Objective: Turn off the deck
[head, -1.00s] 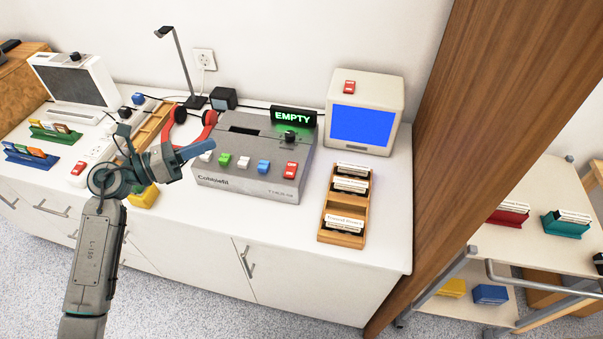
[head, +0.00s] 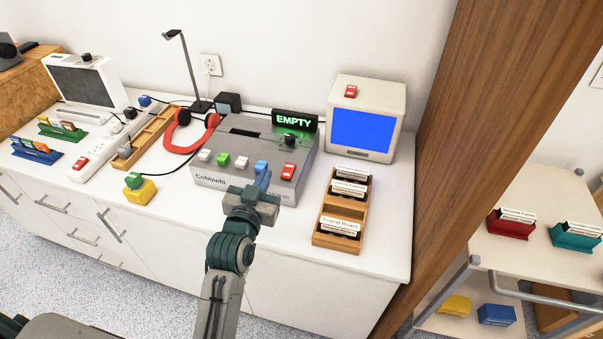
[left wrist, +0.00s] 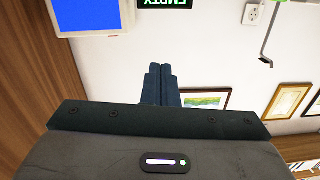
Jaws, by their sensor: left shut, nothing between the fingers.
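The deck (head: 235,181) is a grey box on the white counter. It has a row of white, green, white, blue and red buttons, a black knob (head: 290,140) and a sign (head: 294,122) lit green with "EMPTY". The red button (head: 288,172) is at the row's right end. My left gripper (head: 263,180) is shut and empty at the deck's front, left of the red button, its blue fingertips overlapping the blue button (head: 260,165) in the picture. I cannot tell if they touch. In the left wrist view the shut fingers (left wrist: 160,84) show with the sign upside down (left wrist: 166,3).
A monitor (head: 398,115) with a blue screen and red top button stands behind right. A wooden card tray (head: 338,208) is right of the deck. Red headphones (head: 180,143), a yellow block with green button (head: 141,193) and a power strip (head: 100,150) are left.

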